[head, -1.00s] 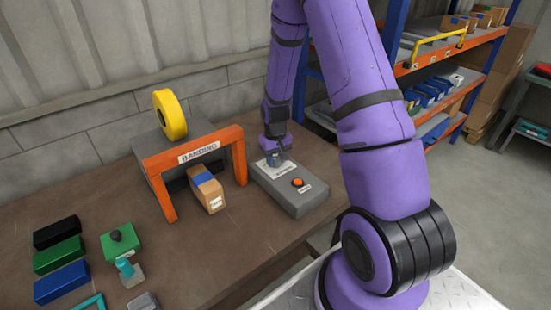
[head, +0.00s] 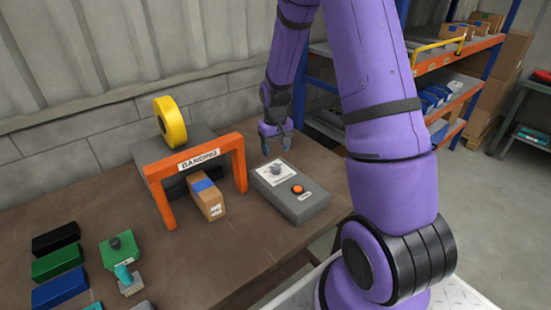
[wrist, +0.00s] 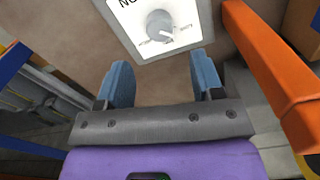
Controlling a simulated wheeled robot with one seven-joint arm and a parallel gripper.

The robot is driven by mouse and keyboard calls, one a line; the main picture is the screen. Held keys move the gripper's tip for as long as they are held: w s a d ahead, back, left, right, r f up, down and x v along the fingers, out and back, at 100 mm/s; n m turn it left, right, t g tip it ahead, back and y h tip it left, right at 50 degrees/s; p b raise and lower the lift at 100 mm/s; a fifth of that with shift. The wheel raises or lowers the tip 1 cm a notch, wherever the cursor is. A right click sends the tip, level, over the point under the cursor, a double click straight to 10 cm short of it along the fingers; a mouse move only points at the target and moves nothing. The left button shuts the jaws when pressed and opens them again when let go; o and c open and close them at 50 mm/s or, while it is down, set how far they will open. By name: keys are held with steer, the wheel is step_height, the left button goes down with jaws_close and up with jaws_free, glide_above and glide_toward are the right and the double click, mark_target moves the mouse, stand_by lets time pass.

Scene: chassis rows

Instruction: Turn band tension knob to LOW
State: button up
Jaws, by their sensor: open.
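The band tension knob (head: 274,170) is a small grey dial on a white label plate on the grey control box (head: 303,206). In the wrist view the knob (wrist: 160,25) shows near the top, with a light pointer line toward its lower right; the small lettering around it is too blurred to read. My gripper (head: 275,141) is behind the box in the head view, apart from the knob. In the wrist view its two blue fingers (wrist: 162,85) are spread with nothing between them, and the knob lies beyond the fingertips.
An orange button (head: 297,188) sits on the box near the knob. The orange banding frame (head: 158,190) with a yellow roll (head: 170,121) and a carton (head: 207,198) stand to the left. Black, green and blue blocks lie at the front left of the brown table (head: 180,265).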

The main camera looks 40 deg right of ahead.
mark_target(276, 165)
steer(key=shift+r, duration=1.65)
